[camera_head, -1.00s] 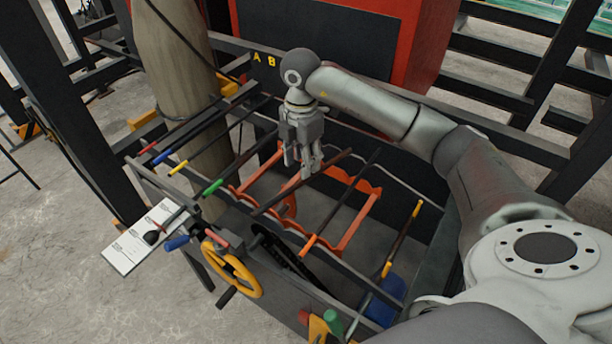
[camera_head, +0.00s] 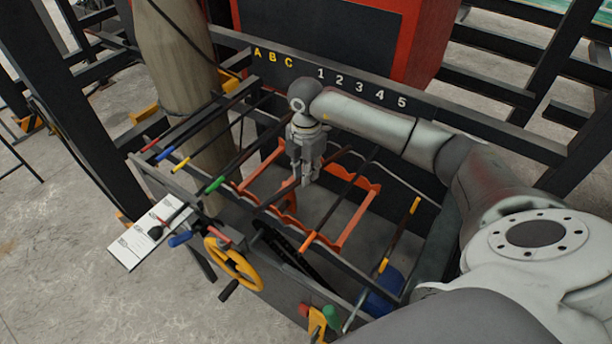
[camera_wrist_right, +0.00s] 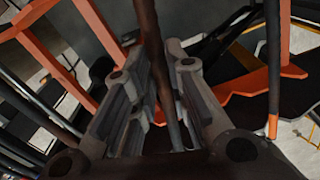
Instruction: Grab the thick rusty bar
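A thick brown rusty bar (camera_head: 280,197) lies across the orange supports in the rack, sloping from lower left to upper right. In the right wrist view the bar (camera_wrist_right: 149,30) runs from the top edge down between my fingers. My right gripper (camera_head: 304,181) points down over the bar, hiding part of it in the head view. In the wrist view its fingers (camera_wrist_right: 160,85) stand apart on both sides of the bar, with gaps visible; it looks open. My left gripper is not in view.
Another bar with an orange end (camera_head: 307,243) lies just right. Bars with green (camera_head: 214,185), yellow (camera_head: 181,165) and blue ends lie left; a yellow-ended bar (camera_head: 385,265) lies right. A yellow handwheel (camera_head: 234,264) is in front. The back rail (camera_head: 437,109) bears letters and numbers.

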